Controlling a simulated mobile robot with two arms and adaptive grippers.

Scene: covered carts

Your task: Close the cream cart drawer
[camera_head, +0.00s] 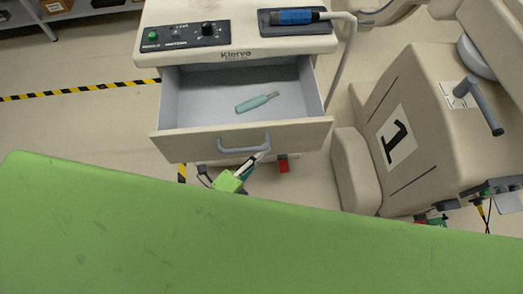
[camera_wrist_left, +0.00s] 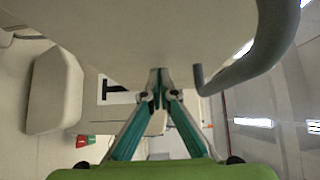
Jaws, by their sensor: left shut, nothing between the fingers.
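The cream cart (camera_head: 290,20) stands at the top centre of the head view, and its drawer (camera_head: 310,132) is pulled out toward me. The drawer front carries a grey bar handle (camera_head: 232,150). My left gripper (camera_head: 263,155) is shut and empty, just below the handle's right end in the head view. In the left wrist view its teal fingers (camera_wrist_left: 156,75) meet in front of the cream drawer front (camera_wrist_left: 150,30), with the handle (camera_wrist_left: 275,50) to their right. I cannot tell whether the fingertips touch the drawer. My right gripper is not in view.
A teal-handled tool (camera_head: 256,102) lies in the drawer. A corded blue-handled tool (camera_head: 295,16) rests on the cart top. A cream machine marked 1 (camera_head: 435,120) stands close on the right. Yellow-black floor tape (camera_head: 80,90) runs left; the floor there is clear.

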